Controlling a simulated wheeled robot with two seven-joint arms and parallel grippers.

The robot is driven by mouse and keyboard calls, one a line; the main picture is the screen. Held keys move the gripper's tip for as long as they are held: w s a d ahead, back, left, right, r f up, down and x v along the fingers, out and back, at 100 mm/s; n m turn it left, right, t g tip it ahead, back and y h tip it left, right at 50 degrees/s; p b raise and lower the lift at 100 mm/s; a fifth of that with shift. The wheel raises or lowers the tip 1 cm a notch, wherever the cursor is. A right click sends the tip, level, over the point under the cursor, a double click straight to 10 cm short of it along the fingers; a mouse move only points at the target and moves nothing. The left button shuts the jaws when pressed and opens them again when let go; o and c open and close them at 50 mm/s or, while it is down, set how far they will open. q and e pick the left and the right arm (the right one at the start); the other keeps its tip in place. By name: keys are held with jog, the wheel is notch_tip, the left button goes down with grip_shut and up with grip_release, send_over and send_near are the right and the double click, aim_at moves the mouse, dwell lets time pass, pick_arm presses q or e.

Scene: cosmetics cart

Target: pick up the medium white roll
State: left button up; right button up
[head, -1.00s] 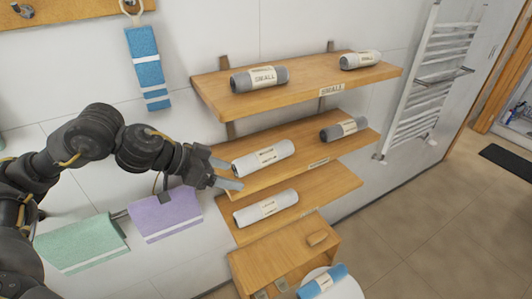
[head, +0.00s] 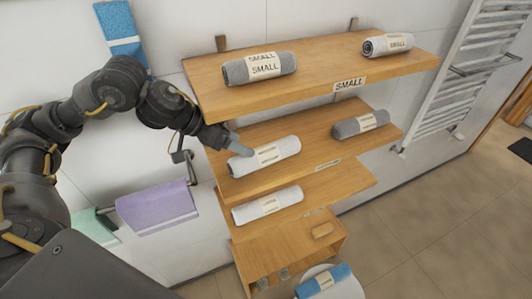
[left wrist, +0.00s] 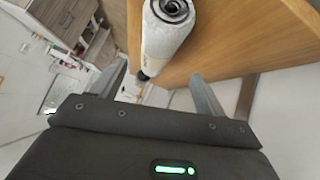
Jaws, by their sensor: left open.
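The white roll (head: 280,152) with a paper label lies on the middle shelf (head: 285,177), whose edge tag is too small to read. My left gripper (head: 236,147) is open at the left end of this roll in the head view. In the left wrist view the spiral end and side of a white roll (left wrist: 163,38) show ahead, roughly between the two open fingers (left wrist: 158,85). The fingers do not visibly grip it. My right gripper is not in view.
A grey roll (head: 360,124) lies on the same shelf to the right. Another white roll (head: 284,198) lies below. A purple towel (head: 158,208) hangs left.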

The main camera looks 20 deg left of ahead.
aim_at(256, 154)
pick_arm(q)
jog(key=shift+x, duration=0.9)
jog(key=shift+d+f, duration=0.25)
jog(key=shift+f, duration=0.05)
jog(key=p+x, duration=0.1)
jog(key=x, duration=0.2)
jog(key=shift+d+f, duration=0.25)
jog(key=shift+f, duration=0.1)
jog(key=shift+w+d+f, duration=0.2)
jog(key=shift+d+f, duration=0.05)
jog(key=shift+f, duration=0.05)
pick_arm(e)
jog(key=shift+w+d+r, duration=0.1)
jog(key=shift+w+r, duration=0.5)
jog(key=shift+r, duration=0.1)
pick_arm(q)
jog(key=c, duration=1.1)
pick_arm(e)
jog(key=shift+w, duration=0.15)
